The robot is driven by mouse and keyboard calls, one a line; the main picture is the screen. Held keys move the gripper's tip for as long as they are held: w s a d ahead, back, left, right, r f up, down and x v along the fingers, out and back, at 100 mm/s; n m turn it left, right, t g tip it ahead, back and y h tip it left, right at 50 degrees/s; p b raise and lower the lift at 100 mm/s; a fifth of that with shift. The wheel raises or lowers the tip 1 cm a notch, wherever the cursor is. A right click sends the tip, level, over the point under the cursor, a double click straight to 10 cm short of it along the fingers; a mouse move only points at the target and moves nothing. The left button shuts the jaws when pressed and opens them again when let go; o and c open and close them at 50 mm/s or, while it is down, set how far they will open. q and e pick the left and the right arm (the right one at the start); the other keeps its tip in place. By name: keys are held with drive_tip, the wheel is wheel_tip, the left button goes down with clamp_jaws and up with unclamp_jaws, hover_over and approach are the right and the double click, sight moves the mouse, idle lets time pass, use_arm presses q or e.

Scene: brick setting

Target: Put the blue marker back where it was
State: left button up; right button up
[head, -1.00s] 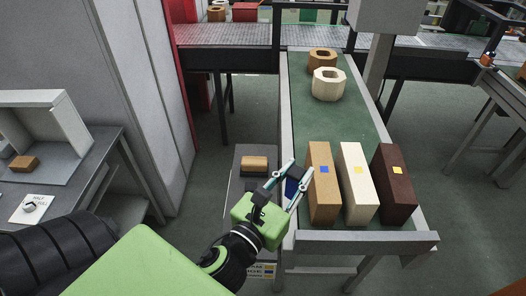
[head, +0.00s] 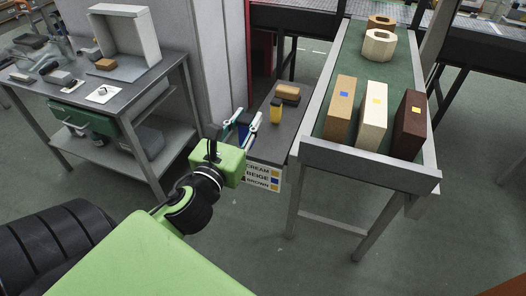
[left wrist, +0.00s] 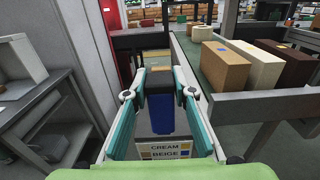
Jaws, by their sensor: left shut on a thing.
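My left gripper (head: 240,128) is shut on the blue marker (left wrist: 160,114), a dark blue piece that shows between the fingers in the left wrist view. In the head view the fingers mostly hide it. The gripper is in front of the left end of a small grey stand (head: 287,140), above its label card. A yellow marker (head: 276,114) with a dark top stands on that stand. A tan brick (head: 340,110) with a blue square, a cream brick (head: 372,118) and a dark brown brick (head: 408,126) with yellow squares stand on the green conveyor. My right gripper is out of view.
A brown block (head: 288,91) lies on the stand behind the yellow marker. The label card (head: 262,176) lists cream, beige and brown with coloured squares. The conveyor's grey end rail (head: 370,165) is to the right. A grey workbench (head: 150,85) stands at left, with open floor between.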

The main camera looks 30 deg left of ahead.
use_arm(q)
drive_tip(key=shift+w+a+f, duration=0.15)
drive_tip(key=shift+w+a, duration=0.1)
drive_tip(key=shift+w, duration=0.3)
drive_tip(key=shift+w+a+f, duration=0.15)
drive_tip(key=shift+w+a, duration=0.1)
drive_tip(key=shift+w, duration=0.3)
drive_tip(key=shift+w+a+f+b, duration=0.3)
drive_tip(key=shift+w+a+f, duration=0.15)
drive_tip(key=shift+w+f, duration=1.5)
drive_tip(key=shift+w+a+f+b, duration=0.25)
drive_tip(key=shift+w+a+f, duration=0.15)
drive_tip(key=shift+w+f, duration=1.55)
drive_tip(key=shift+w+a+f+b, duration=0.3)
drive_tip(key=shift+w+a+f, duration=0.15)
drive_tip(key=shift+w+f, duration=1.5)
drive_tip(key=shift+s+f, duration=0.2)
drive_tip(key=shift+s, duration=0.1)
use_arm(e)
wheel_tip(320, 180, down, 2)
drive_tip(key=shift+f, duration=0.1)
use_arm(q)
drive_tip(key=shift+f, duration=0.1)
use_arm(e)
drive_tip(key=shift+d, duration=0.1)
